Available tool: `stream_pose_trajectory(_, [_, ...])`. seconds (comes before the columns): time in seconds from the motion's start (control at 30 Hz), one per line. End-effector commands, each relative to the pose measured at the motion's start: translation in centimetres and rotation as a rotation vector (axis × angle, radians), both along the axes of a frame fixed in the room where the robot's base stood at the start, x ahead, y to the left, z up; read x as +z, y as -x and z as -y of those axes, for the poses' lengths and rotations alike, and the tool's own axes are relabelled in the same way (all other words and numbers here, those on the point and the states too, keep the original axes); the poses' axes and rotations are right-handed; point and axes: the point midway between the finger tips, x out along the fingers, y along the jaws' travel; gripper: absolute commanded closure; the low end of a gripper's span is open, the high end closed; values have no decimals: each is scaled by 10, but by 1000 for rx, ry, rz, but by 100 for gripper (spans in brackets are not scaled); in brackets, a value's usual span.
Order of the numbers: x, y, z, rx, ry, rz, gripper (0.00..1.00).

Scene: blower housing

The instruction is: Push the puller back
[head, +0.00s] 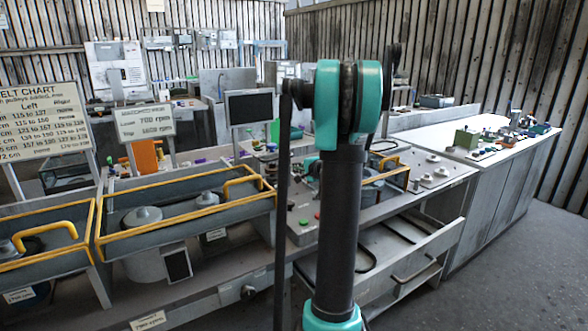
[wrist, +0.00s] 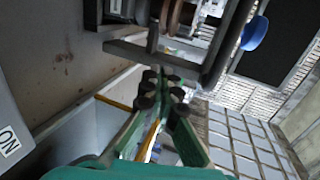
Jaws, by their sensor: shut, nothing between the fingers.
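My gripper (wrist: 162,74) shows in the wrist view with its green fingers shut and empty. Its tips are close to a dark metal frame (wrist: 135,50), which is probably the puller. The frame has a crossbar, a short upright post and a long side arm reaching to the top of the view. I cannot tell whether the tips touch it. A brown, round part (wrist: 180,17) sits behind the post, partly cut off by the picture's edge. In the head view my arm hides my gripper, and I cannot make out the puller there.
A blue knob (wrist: 255,33) and a dark screen (wrist: 282,38) are right of the frame in the wrist view. In the head view, grey troughs with yellow rails (head: 185,203) line the bench at left. A white counter (head: 440,137) stands right. Floor (head: 520,270) is clear at front right.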

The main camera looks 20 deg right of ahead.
Motion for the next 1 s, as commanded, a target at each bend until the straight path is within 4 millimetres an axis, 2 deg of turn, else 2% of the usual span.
stream_pose_trajectory(0.2, [-5, -14, -3, 1, 1, -1, 100])
stream_pose_trajectory(0.63, [-5, -20, -4, 1, 1, -1, 100])
stream_pose_trajectory(0.77, [-5, -47, -10, 4, 0, -1, 100])
stream_pose_trajectory(1.0, [-5, -114, -23, 3, 1, -1, 100])
